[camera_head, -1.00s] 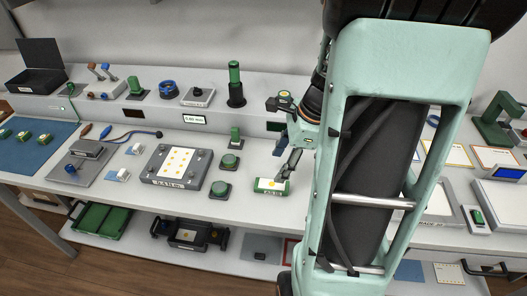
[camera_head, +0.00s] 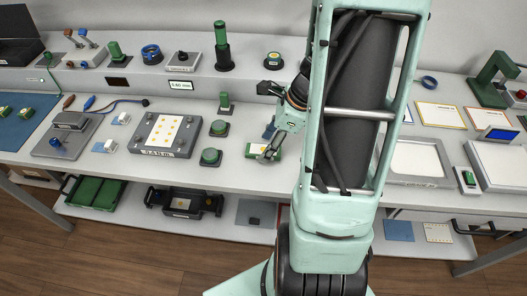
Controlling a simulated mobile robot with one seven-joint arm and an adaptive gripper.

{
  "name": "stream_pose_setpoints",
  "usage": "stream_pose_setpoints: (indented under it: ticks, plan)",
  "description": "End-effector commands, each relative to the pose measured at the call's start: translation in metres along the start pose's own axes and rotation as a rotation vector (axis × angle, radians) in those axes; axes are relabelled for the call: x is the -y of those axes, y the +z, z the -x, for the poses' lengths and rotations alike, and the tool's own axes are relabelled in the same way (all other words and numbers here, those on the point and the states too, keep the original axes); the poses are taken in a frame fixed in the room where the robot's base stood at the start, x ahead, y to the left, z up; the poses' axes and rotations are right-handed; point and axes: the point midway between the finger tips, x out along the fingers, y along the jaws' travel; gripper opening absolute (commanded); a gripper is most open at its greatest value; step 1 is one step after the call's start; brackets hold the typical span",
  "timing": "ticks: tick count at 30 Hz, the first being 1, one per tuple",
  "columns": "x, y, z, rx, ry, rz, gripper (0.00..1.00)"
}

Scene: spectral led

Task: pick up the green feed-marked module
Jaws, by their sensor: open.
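A small green module with a pale, yellow-marked top (camera_head: 255,149) lies on the bench just left of my arm. A label is on its front side, too small to read for certain. My gripper (camera_head: 269,154) is open and low at this module's right part, with its fingers partly covering it. I cannot tell whether the fingers touch it or straddle it. Similar small green modules (camera_head: 4,111) sit on the blue mat (camera_head: 14,132) at the far left. The far finger is partly hidden.
A grey board with a yellow-dotted sheet (camera_head: 164,134) stands left of my gripper. Green round-topped buttons (camera_head: 210,156) sit between. A raised shelf with a tall green cylinder (camera_head: 222,47) runs behind. A grey frame tray (camera_head: 416,161) lies right of my arm.

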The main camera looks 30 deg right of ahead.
Motion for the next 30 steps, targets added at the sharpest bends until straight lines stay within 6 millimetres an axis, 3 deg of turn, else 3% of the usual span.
stream_pose_setpoints:
  ticks: [3, 11, 24, 30]
  plan:
    - [-0.0004, -0.0006, -0.0129, 0.000, 0.001, -0.002, 0.52]
    - [0.0003, -0.0003, -0.0144, -0.001, -0.002, 0.000, 0.52]
    - [0.0004, -0.0001, -0.0141, -0.001, -0.001, 0.000, 0.05]
    - [0.0004, 0.0000, -0.0138, -0.001, -0.002, 0.000, 0.05]
